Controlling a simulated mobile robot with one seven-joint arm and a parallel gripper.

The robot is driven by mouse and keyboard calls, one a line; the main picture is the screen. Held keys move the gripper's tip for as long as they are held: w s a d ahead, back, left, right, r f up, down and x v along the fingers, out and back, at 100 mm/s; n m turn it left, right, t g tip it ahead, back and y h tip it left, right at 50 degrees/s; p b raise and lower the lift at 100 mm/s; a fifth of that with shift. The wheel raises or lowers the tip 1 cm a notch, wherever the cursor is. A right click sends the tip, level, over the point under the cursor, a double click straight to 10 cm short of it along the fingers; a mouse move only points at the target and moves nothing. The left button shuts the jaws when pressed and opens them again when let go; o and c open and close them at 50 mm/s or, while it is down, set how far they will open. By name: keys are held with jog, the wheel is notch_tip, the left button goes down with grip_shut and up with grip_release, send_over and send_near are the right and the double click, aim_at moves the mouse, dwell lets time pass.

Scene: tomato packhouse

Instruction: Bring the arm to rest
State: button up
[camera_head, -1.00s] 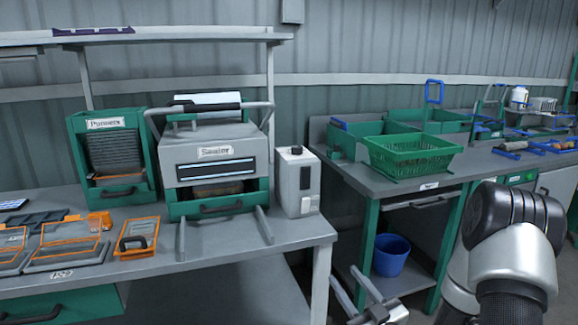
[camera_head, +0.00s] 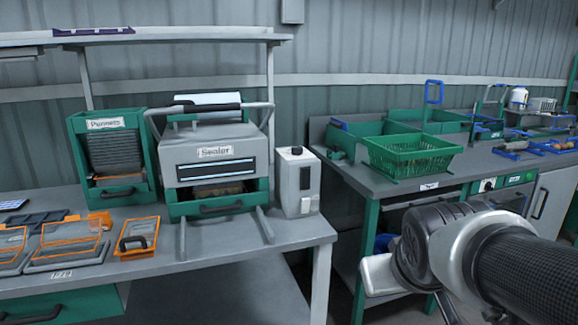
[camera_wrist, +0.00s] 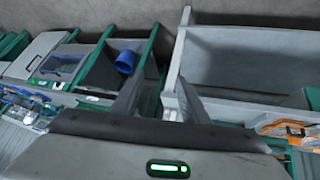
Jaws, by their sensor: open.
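My gripper (camera_wrist: 160,98) shows in the wrist view, with its two grey fingers apart and nothing between them. In the head view my arm (camera_head: 450,255) reaches in from the lower right, in front of the right-hand bench. The fingers cannot be clearly made out there. The wrist view looks over the benches at a slant, with the blue bucket (camera_wrist: 127,62) beyond the fingers.
The left bench (camera_head: 300,232) holds the sealer (camera_head: 212,150), the pennets rack (camera_head: 110,155), a grey box (camera_head: 298,180) and orange-rimmed trays (camera_head: 137,238). The right bench (camera_head: 375,180) holds a green basket (camera_head: 410,157). Floor shows between the benches.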

jog(key=s+a+r+m+g+y+p, duration=0.1)
jog(key=s+a+r+g+p, duration=0.15)
jog(key=s, duration=0.75)
notch_tip(320, 180, up, 26)
jog(key=p, duration=2.5)
jog(key=shift+w+a, duration=0.3)
jog(key=shift+a, duration=0.05)
jog(key=shift+f+t, duration=0.15)
jog(key=shift+t, duration=0.1)
